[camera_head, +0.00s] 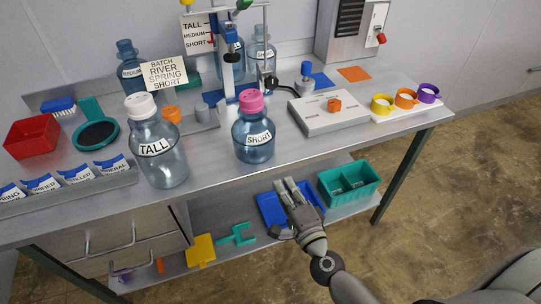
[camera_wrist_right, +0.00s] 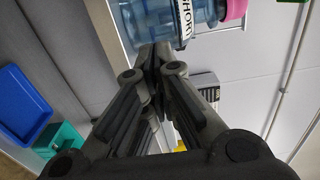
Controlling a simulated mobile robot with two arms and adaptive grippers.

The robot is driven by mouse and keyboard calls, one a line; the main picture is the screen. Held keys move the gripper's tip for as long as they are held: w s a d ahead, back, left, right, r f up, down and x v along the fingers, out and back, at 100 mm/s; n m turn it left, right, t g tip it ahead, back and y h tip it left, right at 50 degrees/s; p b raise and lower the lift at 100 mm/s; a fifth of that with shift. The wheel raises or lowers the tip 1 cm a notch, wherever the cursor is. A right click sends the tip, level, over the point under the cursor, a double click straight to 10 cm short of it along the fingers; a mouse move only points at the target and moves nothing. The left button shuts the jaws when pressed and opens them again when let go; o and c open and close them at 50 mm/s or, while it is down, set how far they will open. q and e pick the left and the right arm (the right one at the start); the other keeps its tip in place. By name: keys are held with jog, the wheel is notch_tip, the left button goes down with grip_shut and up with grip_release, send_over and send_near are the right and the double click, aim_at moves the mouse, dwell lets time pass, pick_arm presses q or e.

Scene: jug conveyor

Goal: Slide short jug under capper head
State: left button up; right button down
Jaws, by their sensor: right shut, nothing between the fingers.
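The short jug (camera_head: 253,135) is clear blue with a pink cap and a SHORT label. It stands upright near the front edge of the table, in front of the capper stand. The capper head (camera_head: 229,48) is a blue column part on a metal frame behind the jug. My right gripper (camera_head: 286,182) is in front of and below the table edge, to the right of the jug and apart from it. Its fingers are shut and empty. In the right wrist view the short jug (camera_wrist_right: 160,22) shows beyond the fingertips (camera_wrist_right: 155,55). My left gripper is not in view.
A tall jug (camera_head: 158,160) with a white cap stands left of the short one. A pale fixture plate (camera_head: 327,117) lies to its right. Colored rings (camera_head: 405,99) sit at the right end. A blue tray (camera_head: 268,212) and teal bin (camera_head: 345,200) are on the lower shelf.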

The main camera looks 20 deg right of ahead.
aim_at(265, 151)
jog(key=w, duration=0.6)
jog(key=w+p, duration=0.1)
jog(key=w, duration=0.3)
jog(key=shift+a, duration=0.25)
jog(key=shift+w, duration=0.6)
